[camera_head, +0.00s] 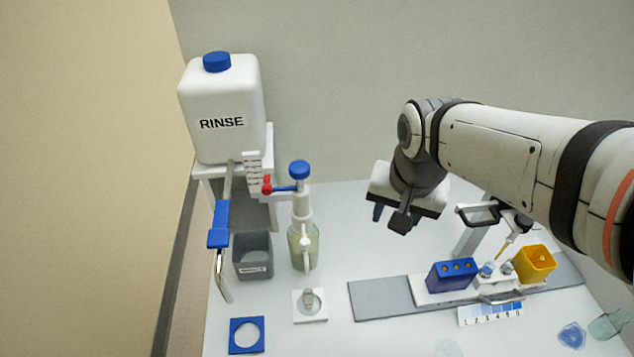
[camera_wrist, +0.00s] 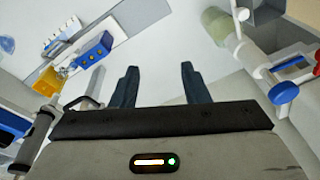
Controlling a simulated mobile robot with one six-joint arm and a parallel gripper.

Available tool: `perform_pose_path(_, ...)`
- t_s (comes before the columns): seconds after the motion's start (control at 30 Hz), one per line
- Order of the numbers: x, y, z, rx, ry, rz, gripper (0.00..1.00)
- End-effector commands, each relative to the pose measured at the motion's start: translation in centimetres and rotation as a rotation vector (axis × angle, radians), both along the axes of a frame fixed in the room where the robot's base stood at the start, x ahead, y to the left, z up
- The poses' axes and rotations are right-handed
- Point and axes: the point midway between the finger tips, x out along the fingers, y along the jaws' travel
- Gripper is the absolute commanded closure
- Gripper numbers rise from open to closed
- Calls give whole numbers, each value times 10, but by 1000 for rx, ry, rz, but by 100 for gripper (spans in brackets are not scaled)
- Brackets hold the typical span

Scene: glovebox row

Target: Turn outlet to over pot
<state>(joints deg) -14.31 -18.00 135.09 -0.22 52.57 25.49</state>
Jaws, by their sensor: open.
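The outlet (camera_head: 221,240) is a bent metal tube with a blue sleeve, reaching forward from the white RINSE tank (camera_head: 220,115). Its lower end points down at the left, in front of and left of the grey pot (camera_head: 252,268), not over it. The pot is an open square container with a small label; part of a grey container also shows at the top right of the wrist view (camera_wrist: 268,10). My gripper (camera_head: 389,219) is open and empty, well to the right of the outlet and above the bench. Its two dark fingers stand apart in the wrist view (camera_wrist: 158,70).
A pump bottle (camera_head: 303,245) with a blue cap and a red-tipped side arm stands right of the pot. A blue square ring (camera_head: 247,346) and a white holder (camera_head: 310,316) lie in front. A blue rack (camera_head: 452,275) and yellow box (camera_head: 535,262) stand at the right.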

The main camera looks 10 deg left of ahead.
Motion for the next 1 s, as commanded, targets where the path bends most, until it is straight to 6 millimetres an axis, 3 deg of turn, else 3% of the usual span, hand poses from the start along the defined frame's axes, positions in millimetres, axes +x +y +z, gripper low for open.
perform_pose_path(0.03, 10, 24, -8, 7, 38, -33, 59)
perform_pose_path(0.2, 28, 95, -30, 11, 124, -193, 59)
perform_pose_path(0.4, 30, 149, -50, -5, 172, -319, 59)
perform_pose_path(0.63, 29, 162, -69, -13, 185, -356, 59)
perform_pose_path(1.0, 29, 160, -123, -12, 184, -357, 59)
